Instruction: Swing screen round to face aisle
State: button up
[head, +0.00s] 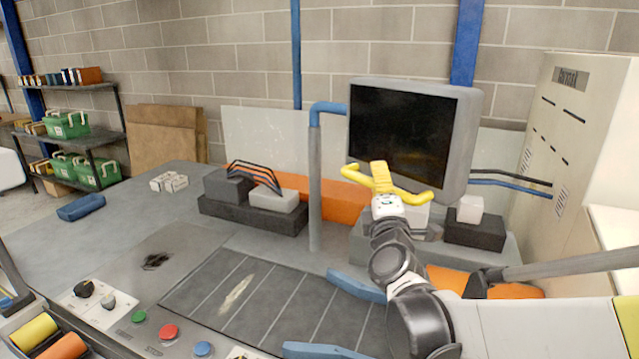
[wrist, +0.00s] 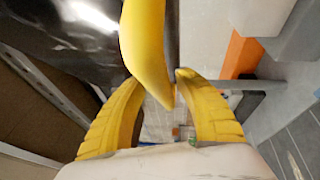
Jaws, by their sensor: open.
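The screen (head: 400,130) is a dark panel in a thick grey casing, held by a blue bracket arm (head: 328,107) on a grey upright post (head: 315,190). My gripper (head: 384,182) has yellow fingers, spread open, in front of the screen's lower part. I cannot tell whether they touch it. A dark glossy surface, apparently the screen (wrist: 60,45), fills the upper left there. The screen's back is hidden.
The console below has a striped dark panel (head: 265,300) and red, green and blue buttons. A beige cabinet (head: 555,150) stands at right. Shelves with green boxes (head: 68,124) are at far left.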

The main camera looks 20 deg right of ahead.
jog(key=shift+w+a, duration=0.1)
jog(key=shift+a, duration=0.35)
jog(key=shift+d, duration=0.25)
jog(key=v, duration=1.2)
